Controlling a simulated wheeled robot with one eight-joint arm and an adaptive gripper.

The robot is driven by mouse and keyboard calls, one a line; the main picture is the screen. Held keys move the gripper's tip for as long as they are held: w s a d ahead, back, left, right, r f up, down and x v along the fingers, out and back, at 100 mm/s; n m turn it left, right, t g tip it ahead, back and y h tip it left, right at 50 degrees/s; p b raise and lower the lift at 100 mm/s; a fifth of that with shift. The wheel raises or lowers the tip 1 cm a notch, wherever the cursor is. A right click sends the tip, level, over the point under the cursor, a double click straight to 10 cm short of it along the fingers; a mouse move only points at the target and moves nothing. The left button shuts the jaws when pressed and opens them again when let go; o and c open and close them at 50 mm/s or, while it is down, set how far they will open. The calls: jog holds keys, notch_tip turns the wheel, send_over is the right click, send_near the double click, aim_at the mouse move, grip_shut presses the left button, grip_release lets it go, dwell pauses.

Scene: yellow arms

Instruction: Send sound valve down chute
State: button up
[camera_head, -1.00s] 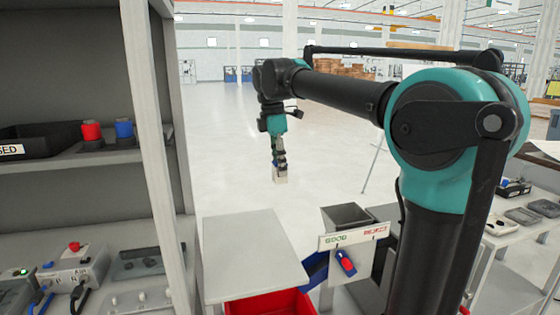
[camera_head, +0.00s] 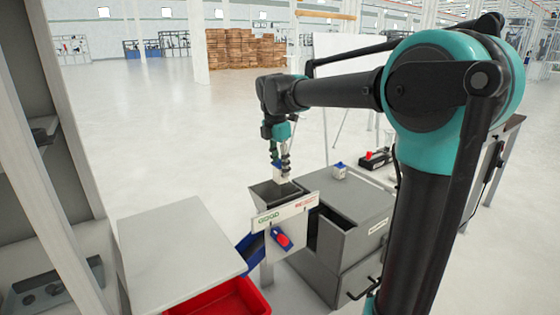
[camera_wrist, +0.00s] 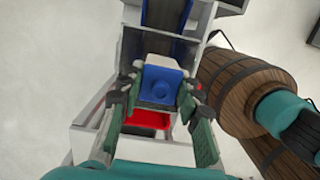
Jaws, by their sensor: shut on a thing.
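My gripper (camera_head: 283,167) is shut on a small valve (camera_head: 283,176) with a white body and a blue part. It holds the valve just above the open grey hopper (camera_head: 262,196) of the chute. In the wrist view the valve's blue face (camera_wrist: 161,86) sits between the two fingers (camera_wrist: 160,100). The hopper's front carries a sign (camera_head: 285,213) reading GOOD at left and a red word at right. A red and blue lever (camera_head: 283,240) hangs below it, tilted. A blue chute (camera_head: 247,246) slopes at the left. Whether the valve touches the hopper is unclear.
A pale table (camera_head: 175,250) is at the left. A grey cabinet (camera_head: 352,205) stands right of the hopper, bearing another white and blue valve (camera_head: 340,171). A device with a red button (camera_head: 375,158) is behind. A shelf post (camera_head: 60,130) stands at far left.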

aim_at(280, 177)
jog(key=shift+f, duration=2.3)
jog(key=o, duration=1.3)
jog(key=shift+a+r, duration=0.1)
jog(key=shift+r, duration=0.05)
jog(key=r, duration=0.7)
jog(key=s+a+r, duration=0.1)
jog(key=r, duration=0.3)
jog(key=shift+r, duration=0.35)
jog(key=shift+w, duration=0.1)
